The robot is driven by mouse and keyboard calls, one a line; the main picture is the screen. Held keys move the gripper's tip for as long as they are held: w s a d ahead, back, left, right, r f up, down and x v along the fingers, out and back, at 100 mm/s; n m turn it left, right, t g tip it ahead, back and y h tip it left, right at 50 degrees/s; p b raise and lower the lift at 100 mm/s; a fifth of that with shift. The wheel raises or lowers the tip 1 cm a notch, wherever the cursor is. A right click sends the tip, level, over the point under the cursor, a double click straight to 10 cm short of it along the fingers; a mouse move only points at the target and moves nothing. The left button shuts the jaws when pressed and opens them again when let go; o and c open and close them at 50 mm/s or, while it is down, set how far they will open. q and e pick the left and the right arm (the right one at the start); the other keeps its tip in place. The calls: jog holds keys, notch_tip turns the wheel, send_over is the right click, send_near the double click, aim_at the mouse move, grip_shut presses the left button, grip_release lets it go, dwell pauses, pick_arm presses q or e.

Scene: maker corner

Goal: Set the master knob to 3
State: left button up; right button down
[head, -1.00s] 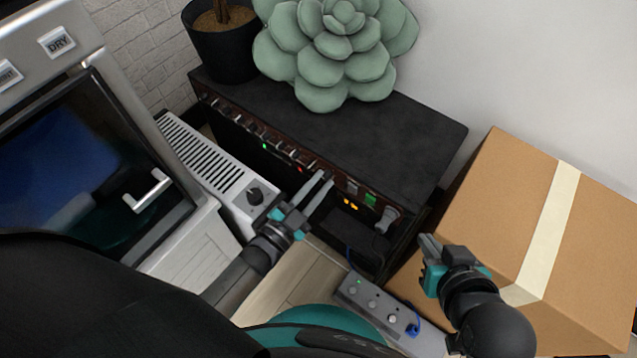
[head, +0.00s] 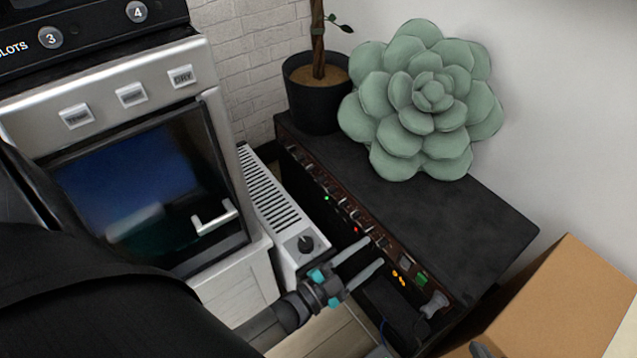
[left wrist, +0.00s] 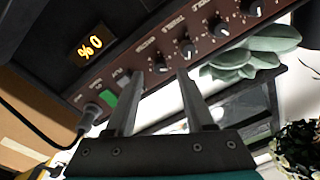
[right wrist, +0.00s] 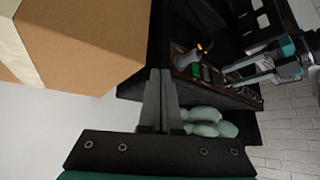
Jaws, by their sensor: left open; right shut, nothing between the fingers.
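The black amplifier (head: 455,215) has a dark red control strip with a row of small knobs. In the left wrist view, a dark knob with a white mark (left wrist: 160,66) shows just beyond and between my left gripper's fingertips (left wrist: 157,74); it seems to be the master knob, but its label is too small to read. In the head view my open left gripper (head: 371,254) is at the strip; contact is unclear. My right gripper (right wrist: 161,72) is shut and empty, away from the strip.
A cardboard box (head: 560,310) stands right of the amplifier. A green succulent cushion (head: 430,95) and a potted plant (head: 315,100) are on top. A white heater (head: 285,215) and an oven-like machine (head: 130,120) stand left. A grey plug (head: 435,303) sticks out of the strip's right end.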

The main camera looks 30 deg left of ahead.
pick_arm(q)
jog(key=p+v, duration=0.2)
jog(key=v, duration=1.1)
jog(key=shift+s, duration=0.2)
pick_arm(e)
jog(key=s+d+g, duration=0.1)
jog(key=s+d+g+h, duration=0.1)
jog(key=s+d+g, duration=0.1)
jog(key=shift+s+d+m, duration=0.15)
jog(key=shift+d+m, duration=0.1)
jog(key=shift+m, duration=0.05)
pick_arm(q)
jog(key=shift+f, duration=0.1)
